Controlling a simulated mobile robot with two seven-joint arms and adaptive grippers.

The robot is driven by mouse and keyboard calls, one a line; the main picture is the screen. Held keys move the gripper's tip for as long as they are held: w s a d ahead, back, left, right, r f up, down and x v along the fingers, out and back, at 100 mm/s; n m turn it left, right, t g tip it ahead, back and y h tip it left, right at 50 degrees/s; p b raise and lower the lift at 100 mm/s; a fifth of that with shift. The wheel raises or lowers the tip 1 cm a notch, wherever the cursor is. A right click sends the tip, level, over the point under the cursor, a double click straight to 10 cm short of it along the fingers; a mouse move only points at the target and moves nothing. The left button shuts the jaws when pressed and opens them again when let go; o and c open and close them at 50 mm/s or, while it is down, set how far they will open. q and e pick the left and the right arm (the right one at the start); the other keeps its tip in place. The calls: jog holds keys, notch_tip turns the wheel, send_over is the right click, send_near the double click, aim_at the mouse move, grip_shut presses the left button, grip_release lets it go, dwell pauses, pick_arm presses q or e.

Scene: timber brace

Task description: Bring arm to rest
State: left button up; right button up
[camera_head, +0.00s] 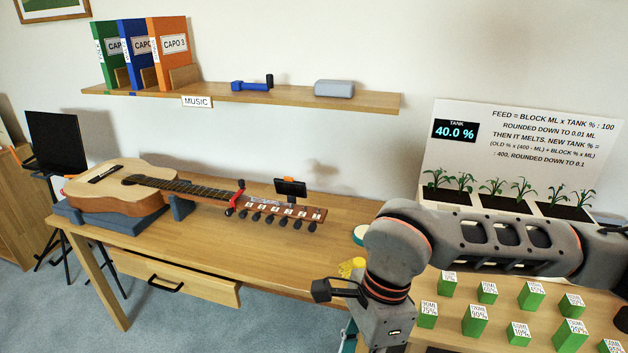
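My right arm reaches in from the right edge and bends down at the elbow over the right end of the desk. Its wrist runs out of the bottom of the picture, so my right gripper's fingers are not visible. My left arm and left gripper are not in view. A guitar (107,196) lies on a blue-grey stand (110,219) on the desk. A red capo (236,200) sits at its neck near the headstock, and a small dark tuner (290,187) is at the headstock.
Green blocks (475,321) with labels stand on a surface at the lower right. Planters (508,203) and a sign (525,140) are behind my arm. A shelf (350,99) holds binders (170,50), a blue object (250,86) and a grey case (334,88). The desk's drawer (190,284) is partly open.

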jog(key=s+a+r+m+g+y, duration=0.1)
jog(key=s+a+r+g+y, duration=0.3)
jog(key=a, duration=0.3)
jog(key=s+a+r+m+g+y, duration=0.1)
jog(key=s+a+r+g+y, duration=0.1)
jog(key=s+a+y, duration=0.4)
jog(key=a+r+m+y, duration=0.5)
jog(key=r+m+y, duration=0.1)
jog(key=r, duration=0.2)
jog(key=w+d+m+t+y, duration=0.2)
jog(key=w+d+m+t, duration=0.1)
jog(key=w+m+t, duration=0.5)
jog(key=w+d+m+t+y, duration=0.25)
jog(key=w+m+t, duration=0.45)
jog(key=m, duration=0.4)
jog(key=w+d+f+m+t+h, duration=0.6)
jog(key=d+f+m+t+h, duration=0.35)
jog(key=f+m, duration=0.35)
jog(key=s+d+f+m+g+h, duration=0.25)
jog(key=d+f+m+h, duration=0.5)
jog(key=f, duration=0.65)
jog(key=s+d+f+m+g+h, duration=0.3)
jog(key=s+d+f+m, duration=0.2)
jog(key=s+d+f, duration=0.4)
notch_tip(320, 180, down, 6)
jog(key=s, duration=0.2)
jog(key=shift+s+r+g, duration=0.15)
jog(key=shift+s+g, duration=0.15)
